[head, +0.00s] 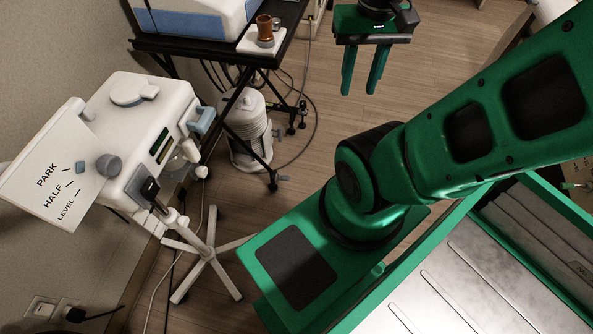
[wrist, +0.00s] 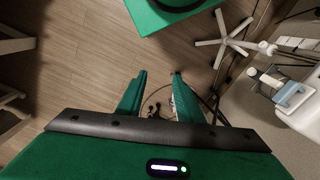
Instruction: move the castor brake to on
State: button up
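The castor brake cannot be singled out with certainty. A small grey tab (head: 283,178) sticks out at the foot of the near leg of the black trolley (head: 268,160), by the floor; it may be the brake pedal, and its setting is too small to tell. Other dark castors (head: 291,130) of this trolley stand farther back. My gripper (head: 359,92) is open and empty, fingers down, above the floor to the right of the trolley. In the wrist view my gripper (wrist: 158,75) has its fingers apart, with small dark castor parts (wrist: 154,110) visible beyond them, below.
The white wax warmer (head: 130,125) with a PARK/HALF/LEVEL panel (head: 60,180) stands at left on a star-shaped base (head: 208,254). Cables (head: 312,125) lie on the floor. Clear wood floor lies beneath my gripper.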

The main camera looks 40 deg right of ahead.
jog(key=w+d+f+m, duration=0.3)
jog(key=w+d+f, duration=0.4)
jog(key=w, duration=0.4)
jog(key=w+d+f+m, duration=0.3)
jog(key=w+d+f, duration=0.1)
jog(key=w+f, duration=0.65)
jog(key=w+d+f+m+t+y, duration=0.1)
jog(key=w+f+m, duration=0.25)
jog(key=f, duration=0.75)
jog(key=w+d+f+m, duration=0.2)
jog(key=w+f, duration=0.2)
jog(key=f, duration=0.7)
jog(key=m+t+y, duration=0.2)
jog(key=m+t, duration=0.1)
jog(key=m, duration=0.7)
send_near(284, 178)
notch_tip(284, 178, down, 8)
jog(key=w, duration=0.1)
jog(key=shift+w+r, duration=0.2)
jog(key=shift+w, duration=0.05)
jog(key=shift+f, duration=0.25)
jog(key=shift+c, duration=0.2)
